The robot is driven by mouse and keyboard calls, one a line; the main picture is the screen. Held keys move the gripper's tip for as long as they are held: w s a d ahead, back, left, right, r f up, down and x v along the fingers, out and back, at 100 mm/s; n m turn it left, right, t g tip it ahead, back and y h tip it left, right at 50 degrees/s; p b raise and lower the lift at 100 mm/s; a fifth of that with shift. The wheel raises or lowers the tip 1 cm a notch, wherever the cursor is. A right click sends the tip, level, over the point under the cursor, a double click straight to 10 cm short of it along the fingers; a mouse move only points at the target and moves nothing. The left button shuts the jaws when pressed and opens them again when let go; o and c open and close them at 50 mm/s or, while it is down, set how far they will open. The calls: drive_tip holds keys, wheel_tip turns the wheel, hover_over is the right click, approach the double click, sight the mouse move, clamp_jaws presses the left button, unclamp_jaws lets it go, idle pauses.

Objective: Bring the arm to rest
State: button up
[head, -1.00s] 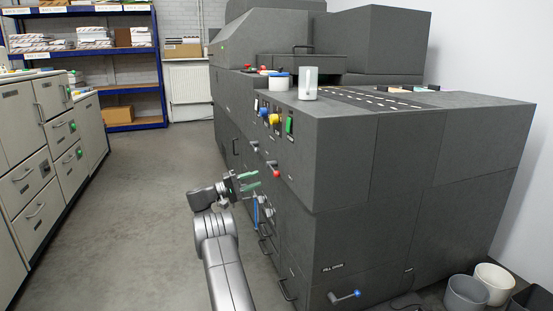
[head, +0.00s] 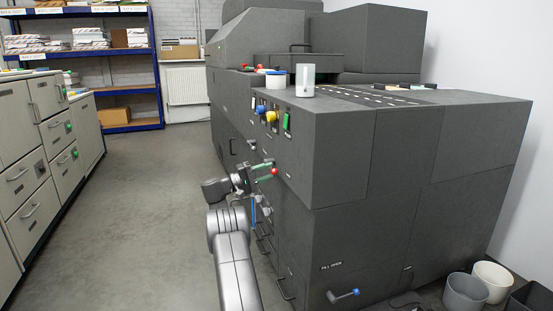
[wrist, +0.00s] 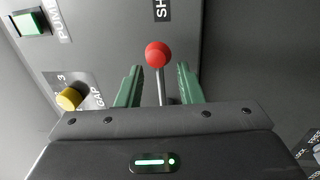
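My gripper (head: 265,168) is at the left side of the big dark grey machine (head: 340,150). In the wrist view my gripper's green fingers (wrist: 159,82) are apart. A red ball knob (wrist: 158,54) on a thin metal lever (wrist: 161,88) shows between and just beyond them. I cannot tell that either finger touches the lever. The red knob also shows in the head view (head: 275,172), right at the fingertips. Nothing is held.
A yellow knob (wrist: 69,99) and green button (wrist: 28,24) are on the panel near my gripper. A white cup (head: 305,80) stands on the machine's top edge. Open floor (head: 150,190) lies left, before cabinets (head: 30,150). Bins (head: 465,290) stand at right.

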drive_tip(key=p+v, duration=0.4)
drive_tip(key=v, duration=0.9)
drive_tip(key=w+d+r+b, duration=0.1)
drive_tip(key=w+d+b, duration=0.1)
drive_tip(key=d, duration=0.4)
drive_tip(key=w+d+r+n+b, duration=0.1)
drive_tip(key=w+d+r, duration=0.1)
drive_tip(key=d, duration=0.4)
drive_tip(key=shift+w+b, duration=0.2)
drive_tip(key=shift+b, duration=0.2)
drive_tip(key=shift+r, duration=0.1)
